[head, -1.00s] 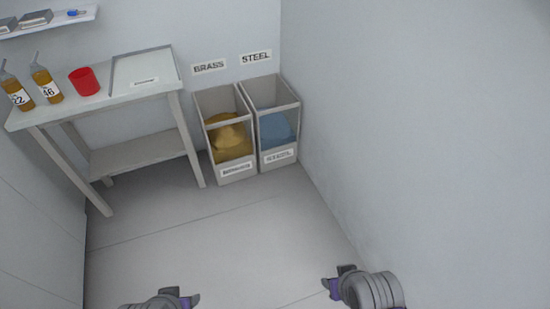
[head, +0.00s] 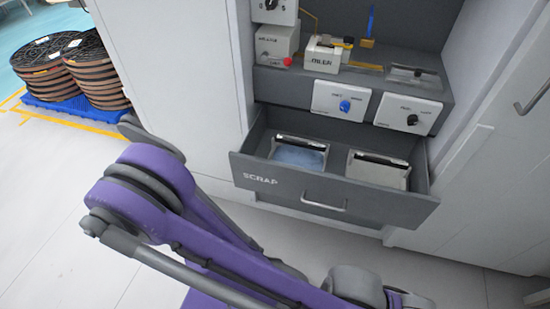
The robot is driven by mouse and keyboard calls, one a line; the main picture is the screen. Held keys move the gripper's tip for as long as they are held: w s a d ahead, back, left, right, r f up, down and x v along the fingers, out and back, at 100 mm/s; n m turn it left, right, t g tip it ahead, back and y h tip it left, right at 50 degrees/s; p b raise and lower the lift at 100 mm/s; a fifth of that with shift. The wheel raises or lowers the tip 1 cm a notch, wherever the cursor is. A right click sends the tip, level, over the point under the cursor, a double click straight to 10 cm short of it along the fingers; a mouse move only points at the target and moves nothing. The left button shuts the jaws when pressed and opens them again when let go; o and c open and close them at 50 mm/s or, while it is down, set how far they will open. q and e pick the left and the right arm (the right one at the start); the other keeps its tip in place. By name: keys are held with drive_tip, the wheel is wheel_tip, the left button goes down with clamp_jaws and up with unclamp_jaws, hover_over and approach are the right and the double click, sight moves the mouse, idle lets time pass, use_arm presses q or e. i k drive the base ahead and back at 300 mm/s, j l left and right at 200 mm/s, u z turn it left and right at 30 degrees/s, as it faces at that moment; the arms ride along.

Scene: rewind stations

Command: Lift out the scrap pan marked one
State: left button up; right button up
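The open drawer (head: 262,180) is marked SCRAP and holds two pans side by side. The left pan (head: 298,155) has bluish content. The right pan (head: 378,170) looks pale grey inside. Each has a dark bar along its back edge. I cannot read a number on either pan. My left arm crosses the lower part of the view, and its gripper (head: 408,299) is at the bottom edge, below and in front of the drawer, apart from both pans. Its fingers are partly cut off, so their opening does not show. My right gripper is not in view.
Above the drawer, a grey shelf (head: 282,85) carries small devices and two white knob panels, one with a blue knob (head: 345,106). White cabinet walls stand on both sides. Stacked reels (head: 92,70) sit on a blue pallet at far left. The floor before the drawer is pale.

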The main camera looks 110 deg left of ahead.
sight(311, 155)
drive_tip(key=u, duration=3.35)
drive_tip(key=i+j+u, duration=0.15)
drive_tip(key=i+u, duration=0.2)
drive_tip(key=i, duration=0.15)
drive_tip(key=i+u, duration=0.4)
drive_tip(key=i, duration=0.1)
